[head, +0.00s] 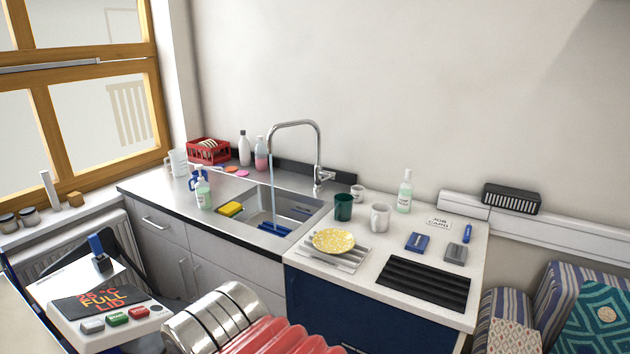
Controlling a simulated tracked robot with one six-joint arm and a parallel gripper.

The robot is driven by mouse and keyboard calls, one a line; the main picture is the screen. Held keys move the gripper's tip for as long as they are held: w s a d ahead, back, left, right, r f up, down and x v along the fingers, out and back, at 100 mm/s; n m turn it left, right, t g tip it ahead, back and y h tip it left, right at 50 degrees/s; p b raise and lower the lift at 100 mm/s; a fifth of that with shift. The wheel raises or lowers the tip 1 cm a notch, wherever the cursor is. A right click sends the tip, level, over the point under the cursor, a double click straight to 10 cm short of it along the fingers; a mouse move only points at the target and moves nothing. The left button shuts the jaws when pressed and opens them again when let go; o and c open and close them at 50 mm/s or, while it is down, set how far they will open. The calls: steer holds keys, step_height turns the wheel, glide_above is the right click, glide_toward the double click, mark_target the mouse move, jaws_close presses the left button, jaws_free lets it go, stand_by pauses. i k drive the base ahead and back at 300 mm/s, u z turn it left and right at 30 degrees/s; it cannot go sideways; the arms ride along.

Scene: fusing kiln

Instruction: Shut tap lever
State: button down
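A chrome tap (319,150) with a high curved spout stands behind the steel sink (301,230). A thin stream of water (271,180) falls from its spout into the basin. The tap's small lever (326,175) shows at the right side of the tap's base; its exact angle is too small to tell. My gripper is not in view.
A white cup (357,192), a dark green cup (343,207) and a pale mug (380,217) stand right of the tap. A yellow plate (334,241) sits in front. Bottles and a red rack (208,151) stand left.

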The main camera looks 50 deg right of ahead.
mark_target(333, 176)
steer(key=u, duration=0.05)
steer(key=i, duration=1)
steer(key=z, duration=0.05)
